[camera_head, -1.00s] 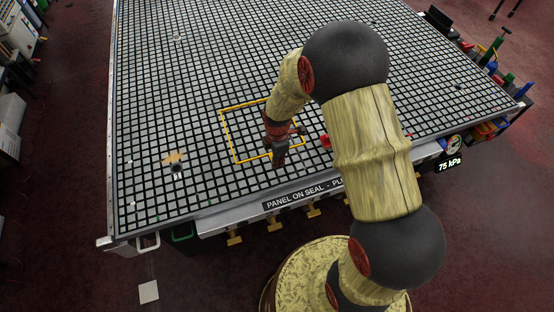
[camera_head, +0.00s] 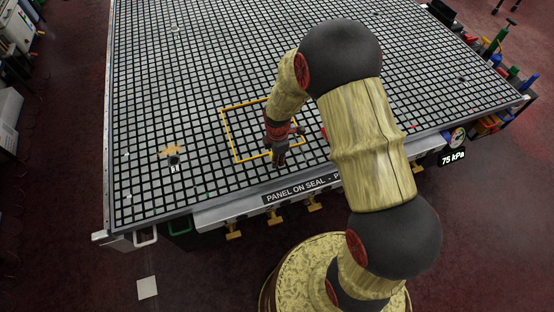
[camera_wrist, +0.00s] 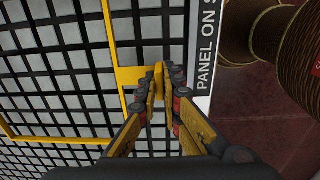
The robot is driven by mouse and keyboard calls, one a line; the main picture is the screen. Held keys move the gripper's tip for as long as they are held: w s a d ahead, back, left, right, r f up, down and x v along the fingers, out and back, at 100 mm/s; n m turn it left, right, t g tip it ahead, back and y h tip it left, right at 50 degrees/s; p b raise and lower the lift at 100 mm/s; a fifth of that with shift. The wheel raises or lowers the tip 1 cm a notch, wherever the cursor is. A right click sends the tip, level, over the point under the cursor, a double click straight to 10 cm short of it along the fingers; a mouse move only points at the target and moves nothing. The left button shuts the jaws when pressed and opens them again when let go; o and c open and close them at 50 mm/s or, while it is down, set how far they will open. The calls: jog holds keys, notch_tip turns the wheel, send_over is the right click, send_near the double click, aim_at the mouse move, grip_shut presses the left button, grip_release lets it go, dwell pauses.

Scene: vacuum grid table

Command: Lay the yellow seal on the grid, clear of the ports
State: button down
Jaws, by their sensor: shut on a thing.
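The yellow seal (camera_head: 229,132) is a thin square outline over the near middle part of the grid table (camera_head: 200,90). Its near right corner is partly hidden by my arm. My gripper (camera_head: 279,160) is at the seal's near side. In the wrist view my gripper (camera_wrist: 158,82) is shut on a yellow tab on the seal's edge (camera_wrist: 117,47), close to the table's label edge. Dark grid lines show through the seal's open middle. I cannot tell whether the seal touches the grid or hangs just above it.
A small dark fitting (camera_head: 174,161) and a tan piece (camera_head: 171,151) lie left of the seal. The labelled front rail (camera_head: 300,190) runs along the near edge. A gauge tag (camera_head: 452,158) reads 75 kPa. The far grid is largely clear.

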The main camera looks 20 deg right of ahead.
jog(key=shift+f+b, duration=0.4)
jog(key=shift+f, duration=0.25)
dwell(0.4)
jog(key=c, duration=1.9)
grip_release()
notch_tip(320, 180, up, 12)
jog(key=shift+s, duration=0.15)
